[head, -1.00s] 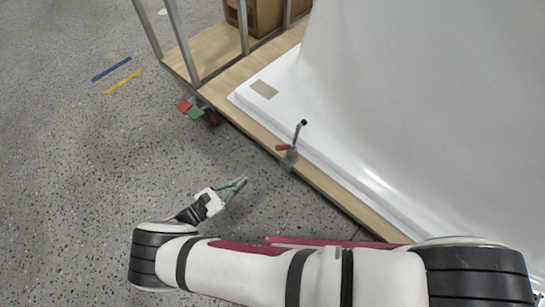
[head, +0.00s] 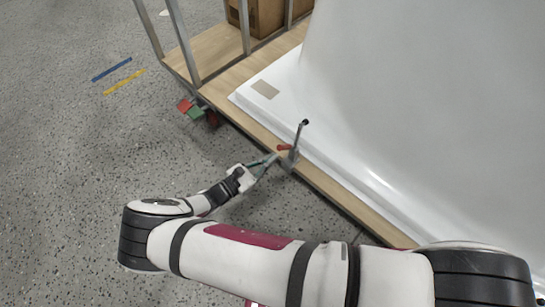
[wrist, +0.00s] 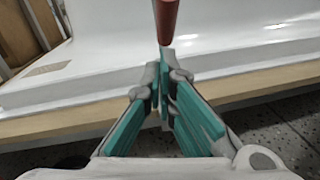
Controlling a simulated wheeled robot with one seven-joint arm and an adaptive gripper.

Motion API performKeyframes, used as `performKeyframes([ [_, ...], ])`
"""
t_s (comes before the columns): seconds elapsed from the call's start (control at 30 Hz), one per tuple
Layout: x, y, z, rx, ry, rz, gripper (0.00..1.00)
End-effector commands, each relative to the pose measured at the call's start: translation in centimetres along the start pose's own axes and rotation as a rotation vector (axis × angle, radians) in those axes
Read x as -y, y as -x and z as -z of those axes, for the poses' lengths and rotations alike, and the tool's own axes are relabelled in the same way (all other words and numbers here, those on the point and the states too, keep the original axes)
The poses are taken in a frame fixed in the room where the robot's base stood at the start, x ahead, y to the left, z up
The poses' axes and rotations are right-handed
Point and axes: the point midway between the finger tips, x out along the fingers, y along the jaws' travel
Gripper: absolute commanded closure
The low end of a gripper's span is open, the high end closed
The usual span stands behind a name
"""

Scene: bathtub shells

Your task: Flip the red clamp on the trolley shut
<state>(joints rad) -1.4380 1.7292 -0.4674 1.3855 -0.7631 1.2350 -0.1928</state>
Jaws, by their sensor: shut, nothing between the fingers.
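The clamp (head: 293,157) sits on the wooden edge of the trolley (head: 345,198), beside the white shell's rim. Its grey arm stands upright with a black tip. Its short red handle (head: 284,147) points out to the left, over the floor side. My gripper (head: 272,158) is shut and empty, with its tips close beside the clamp, just below the red handle. In the wrist view the red handle (wrist: 166,20) hangs at top centre, just beyond the fingertips (wrist: 163,68). Whether they touch I cannot tell. The clamp's base is mostly hidden behind the fingers there.
The large white tub shell (head: 410,100) fills the right side behind the clamp. Grey metal posts (head: 182,45) and a brown box (head: 265,15) stand on the trolley's far end. Red and green parts (head: 190,107) show by a wheel.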

Motion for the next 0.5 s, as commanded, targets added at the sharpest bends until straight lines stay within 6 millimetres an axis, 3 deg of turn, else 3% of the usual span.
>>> performKeyframes([
  [0.2,0.03,-1.08,-1.05,0.000,0.000,0.000,1.00],
  [0.5,0.02,-1.20,-1.19,-0.001,0.000,-0.001,1.00],
])
